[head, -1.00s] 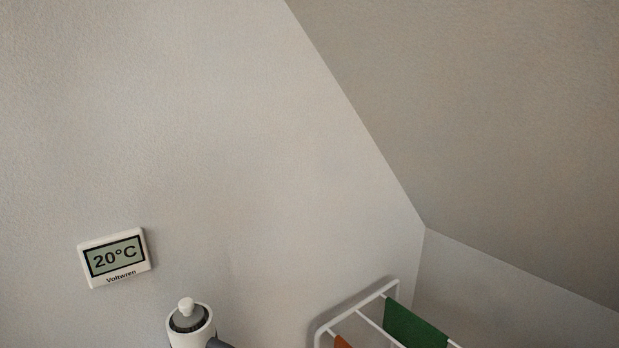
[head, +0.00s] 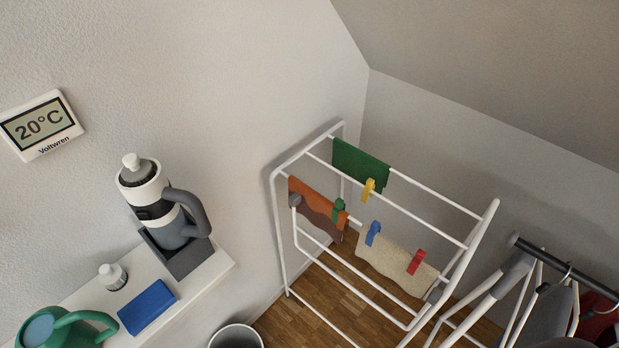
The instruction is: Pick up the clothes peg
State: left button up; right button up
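Several clothes pegs are clipped on a white drying rack (head: 482,222) in the head view. A yellow peg (head: 369,188) is on the lower edge of a green cloth (head: 358,162). A green peg (head: 339,209) is at the right side of an orange-brown cloth (head: 312,205). A blue peg (head: 373,233) and a red peg (head: 416,262) are on the upper edge of a beige cloth (head: 398,268). Neither of my grippers shows in the view.
A white shelf (head: 215,268) at lower left holds a vacuum flask-like device (head: 150,190), a small bottle (head: 112,277), a blue block (head: 147,307) and a green watering can (head: 65,330). A bin (head: 236,337) stands below. A dark rail (head: 545,255) with hanging clothes is at right.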

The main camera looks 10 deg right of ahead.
aim_at(369, 186)
jog(key=z, duration=0.85)
